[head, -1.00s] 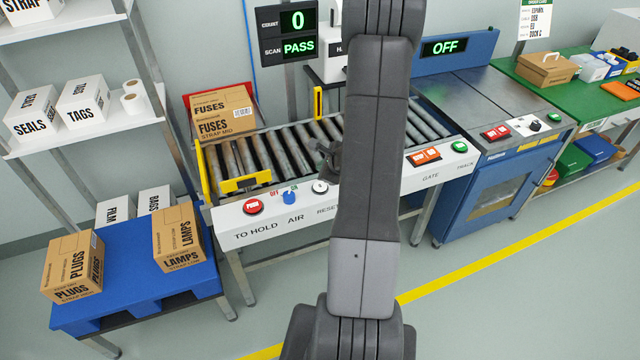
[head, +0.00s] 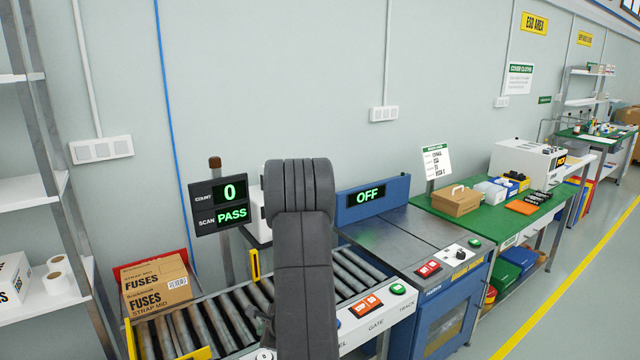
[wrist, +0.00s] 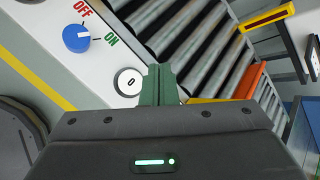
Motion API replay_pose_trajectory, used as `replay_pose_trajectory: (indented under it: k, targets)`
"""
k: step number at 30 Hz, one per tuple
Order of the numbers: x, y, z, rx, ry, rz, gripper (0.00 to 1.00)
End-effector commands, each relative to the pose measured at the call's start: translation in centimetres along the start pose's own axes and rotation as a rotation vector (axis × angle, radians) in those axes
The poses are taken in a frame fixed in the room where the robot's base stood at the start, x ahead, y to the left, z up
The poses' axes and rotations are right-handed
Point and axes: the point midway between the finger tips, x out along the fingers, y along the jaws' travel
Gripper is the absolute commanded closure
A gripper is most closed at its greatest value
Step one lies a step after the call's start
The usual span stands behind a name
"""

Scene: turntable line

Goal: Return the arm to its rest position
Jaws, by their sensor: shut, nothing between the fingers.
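My arm rises in the middle of the head view and bends over at its top, in front of the roller conveyor (head: 205,322). My gripper (wrist: 160,72) shows in the wrist view as green fingers closed together with nothing between them. It is over the conveyor's front panel, beside a round white knob (wrist: 128,82) and a blue OFF/ON knob (wrist: 76,39). In the head view the gripper is mostly hidden behind the arm.
A FUSES box (head: 157,287) stands at the conveyor's left end. A COUNT 0 and SCAN PASS display (head: 220,205) stands behind the rollers. To the right are a blue machine reading OFF (head: 367,196) and a green bench (head: 535,212). Shelves (head: 32,198) stand at left.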

Motion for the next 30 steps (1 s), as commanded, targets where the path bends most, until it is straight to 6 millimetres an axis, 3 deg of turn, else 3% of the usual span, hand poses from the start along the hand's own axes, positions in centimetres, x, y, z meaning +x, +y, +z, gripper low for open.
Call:
replay_pose_trajectory:
  k: [5,17,30]
  targets:
    - [-1.2,-0.9,0.8,0.0,0.0,0.0,1.0]
    - [-0.9,-0.7,0.7,0.001,0.0,0.0,1.0]
    - [2.7,1.9,-1.9,0.001,-0.001,0.0,1.0]
